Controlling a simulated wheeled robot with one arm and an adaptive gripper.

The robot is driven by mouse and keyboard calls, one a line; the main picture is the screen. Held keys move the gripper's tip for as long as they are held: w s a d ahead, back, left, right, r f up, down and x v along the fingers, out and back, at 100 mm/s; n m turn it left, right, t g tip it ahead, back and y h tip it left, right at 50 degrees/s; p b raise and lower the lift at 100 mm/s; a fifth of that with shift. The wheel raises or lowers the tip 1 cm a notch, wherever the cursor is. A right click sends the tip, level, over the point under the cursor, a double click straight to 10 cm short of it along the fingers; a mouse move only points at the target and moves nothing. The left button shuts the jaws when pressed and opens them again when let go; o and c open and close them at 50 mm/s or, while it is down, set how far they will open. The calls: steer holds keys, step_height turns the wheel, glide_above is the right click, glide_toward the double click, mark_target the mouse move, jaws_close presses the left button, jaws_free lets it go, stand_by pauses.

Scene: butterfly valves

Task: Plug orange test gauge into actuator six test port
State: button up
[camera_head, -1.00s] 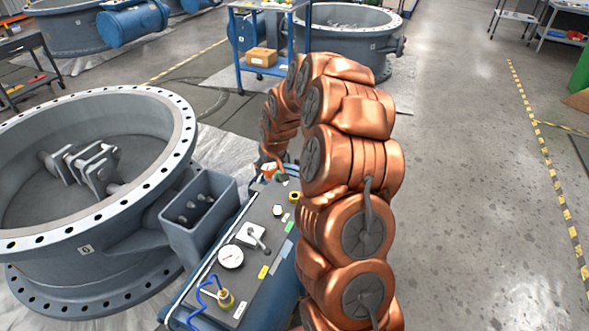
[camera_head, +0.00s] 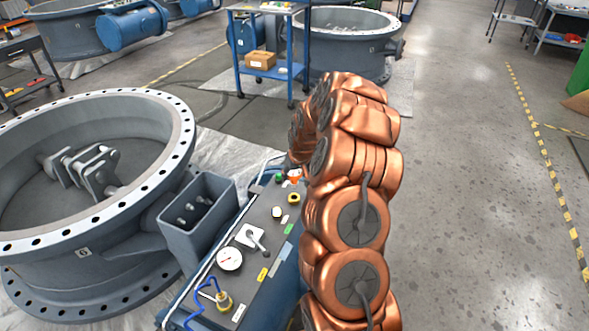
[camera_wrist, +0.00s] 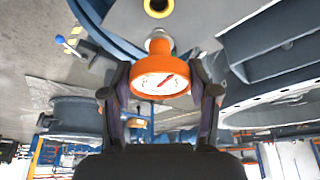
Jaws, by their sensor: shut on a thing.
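My gripper (camera_wrist: 160,92) is shut on the orange test gauge (camera_wrist: 163,66), with a finger on each side of its round body. The white dial faces the wrist camera. The gauge's metal fitting (camera_wrist: 159,40) points up in the wrist view, towards a yellow-ringed port (camera_wrist: 157,7) with a dark centre, and is apart from it. In the head view, a bit of the orange gauge (camera_head: 294,175) shows over the far end of the actuator's dark top panel (camera_head: 232,268), beyond a yellow-ringed port (camera_head: 294,198). My arm hides the gripper there.
The panel also carries a white dial gauge (camera_head: 229,259), a lever on a white plate (camera_head: 251,236), a brass fitting with a blue hose (camera_head: 224,301) and a second round fitting (camera_head: 277,212). The large flanged valve (camera_head: 84,252) stands at left. Open floor lies at right.

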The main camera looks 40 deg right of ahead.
mark_target(294, 183)
steer(key=shift+f+b, duration=0.5)
steer(key=shift+f, duration=1.7)
steer(key=shift+f+b, duration=0.25)
steer(key=shift+b, duration=0.4)
stand_by(0.5)
steer(key=shift+f+b, duration=0.65)
steer(key=shift+f, duration=0.4)
stand_by(1.6)
steer(key=o, duration=1.1)
steer(key=shift+o, duration=0.4)
steer(key=shift+o, duration=0.9)
steer(key=shift+r, duration=0.1)
